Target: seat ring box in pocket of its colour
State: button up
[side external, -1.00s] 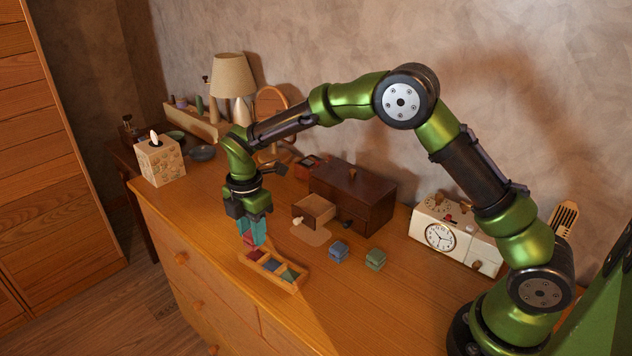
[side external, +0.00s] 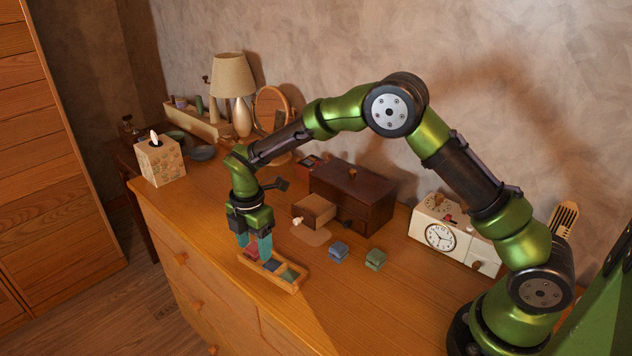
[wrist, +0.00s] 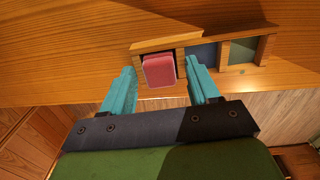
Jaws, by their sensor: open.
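The wooden tray (side external: 273,281) lies near the front edge of the dresser, with pockets in a row; it also shows in the wrist view (wrist: 160,43). The red ring box (wrist: 159,70) sits in the end pocket, between the pocket walls; its depth is hard to tell. In the side view the red box (side external: 251,253) is partly hidden by the fingers. My gripper (side external: 254,246) is open, its teal fingers on either side of the red box with gaps. The blue pocket (wrist: 203,54) and the green pocket (wrist: 242,51) look empty.
A blue box (side external: 339,250) and a green box (side external: 375,259) stand on the dresser right of the tray. Behind is a dark wooden chest (side external: 352,198) with an open drawer (side external: 314,211). A clock radio (side external: 447,236), tissue box (side external: 160,162) and lamp (side external: 233,80) stand farther off.

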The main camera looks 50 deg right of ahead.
aim_at(254, 246)
jog(key=shift+r, duration=0.15)
jog(key=s+d+r+m+t, duration=0.1)
jog(key=s+d+r+m, duration=0.15)
jog(key=r, duration=0.75)
jog(key=s+d+r+m+t, duration=0.1)
jog(key=s+r+m, duration=0.25)
jog(key=r, duration=0.65)
jog(key=s+d+r+m+t+y, duration=0.1)
jog(key=s+d+m+t, duration=0.1)
jog(key=s+m, duration=0.6)
jog(key=s+d+m+t+y, duration=0.1)
jog(key=s+d+m+t, duration=0.2)
jog(key=s+m, duration=0.6)
jog(key=s, duration=0.3)
jog(key=shift+d+r, duration=0.35)
jog(key=shift+r, duration=0.05)
